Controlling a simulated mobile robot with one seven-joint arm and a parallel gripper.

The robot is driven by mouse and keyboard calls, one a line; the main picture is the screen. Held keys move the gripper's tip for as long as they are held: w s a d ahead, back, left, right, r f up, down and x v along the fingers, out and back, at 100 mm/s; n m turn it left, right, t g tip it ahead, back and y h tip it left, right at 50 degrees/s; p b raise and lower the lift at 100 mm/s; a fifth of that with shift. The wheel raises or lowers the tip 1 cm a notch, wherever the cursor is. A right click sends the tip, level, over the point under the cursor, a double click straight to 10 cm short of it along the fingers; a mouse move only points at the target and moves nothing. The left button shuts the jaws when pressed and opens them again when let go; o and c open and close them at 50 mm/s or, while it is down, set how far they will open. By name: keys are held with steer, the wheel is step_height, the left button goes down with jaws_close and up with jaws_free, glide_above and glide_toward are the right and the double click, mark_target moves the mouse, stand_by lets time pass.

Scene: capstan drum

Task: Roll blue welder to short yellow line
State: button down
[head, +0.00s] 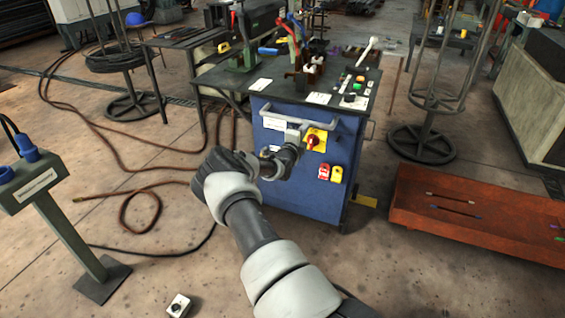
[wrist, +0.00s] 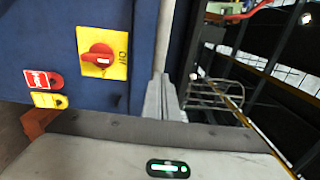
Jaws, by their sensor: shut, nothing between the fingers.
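The blue welder (head: 260,180) stands upright in the middle of the head view, with a grey bar handle (head: 325,117) across its upper front. Its blue side and red rotary switch on a yellow plate (wrist: 101,60) show in the wrist view. My gripper (head: 297,131) is at the welder's front, just below the handle. In the wrist view my gripper's fingers (wrist: 164,98) are together, with nothing seen between them. I cannot tell whether they touch the welder or handle. A short yellow line (head: 365,200) lies on the floor at the welder's lower right, perhaps partly hidden by it.
A low rust-red platform (head: 480,213) lies to the right. A round-based wire stand (head: 422,143) is behind it. Brown hoses (head: 110,150) run across the floor at left. A green post (head: 75,235) stands front left, with a small white box (head: 178,306) on the floor.

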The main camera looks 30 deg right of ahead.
steer(key=p+v, duration=0.5)
steer(key=v, duration=0.2)
steer(key=shift+f, duration=0.2)
steer(key=shift+a, duration=0.1)
stand_by(0.4)
